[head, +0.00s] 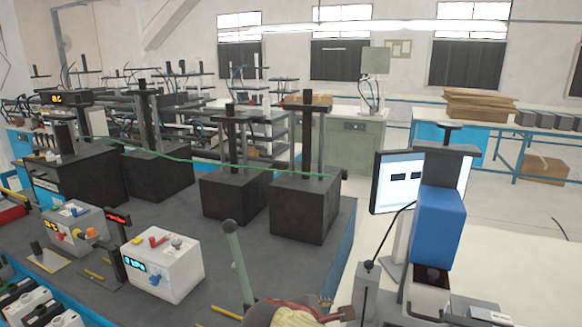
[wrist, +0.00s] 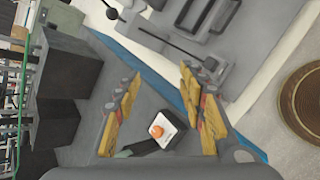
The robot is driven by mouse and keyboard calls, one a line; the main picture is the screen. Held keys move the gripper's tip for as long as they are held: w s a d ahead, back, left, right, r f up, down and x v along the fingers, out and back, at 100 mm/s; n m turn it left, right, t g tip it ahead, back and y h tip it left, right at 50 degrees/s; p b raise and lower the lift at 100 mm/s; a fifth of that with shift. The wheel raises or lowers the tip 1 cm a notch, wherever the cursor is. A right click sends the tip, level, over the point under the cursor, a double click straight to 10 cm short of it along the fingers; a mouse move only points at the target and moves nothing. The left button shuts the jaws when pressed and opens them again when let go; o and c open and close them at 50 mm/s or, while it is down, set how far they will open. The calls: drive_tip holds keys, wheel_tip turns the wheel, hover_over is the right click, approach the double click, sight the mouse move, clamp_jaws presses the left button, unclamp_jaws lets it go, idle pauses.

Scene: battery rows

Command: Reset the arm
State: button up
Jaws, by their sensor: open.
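My gripper (wrist: 160,80) is open in the wrist view, with its two yellow-padded fingers spread apart and nothing held between them. Beyond the fingers, a small white box with an orange knob (wrist: 157,131) shows in the gap, on the dark grey table top. Part of my gripper, with yellow and red on it, also shows at the bottom edge of the head view (head: 300,312). The rest of it is cut off by the frame there.
The dark table (head: 335,222) carries several black battery blocks (head: 303,208) and two white instrument boxes (head: 162,265). A stand with a blue block (head: 438,226) and a monitor (head: 388,188) are at the right. A round brown object (wrist: 302,100) lies at the wrist view's right. Open floor shows at far right.

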drive_tip(key=s+d+f+m+g+y, duration=0.2)
drive_tip(key=s+f+m, duration=0.1)
drive_tip(key=s+m, duration=0.3)
drive_tip(key=s+d+f+m+g+y, duration=0.1)
drive_tip(key=s+f+m+g+y, duration=0.1)
drive_tip(key=s+m, duration=0.4)
drive_tip(key=s+d+r+m+t+y, duration=0.1)
drive_tip(key=s+d+r+m, duration=0.3)
drive_tip(key=s+d+m, duration=0.3)
drive_tip(key=shift+d+r+t, duration=0.25)
drive_tip(key=shift+r+t, duration=0.05)
idle(1.0)
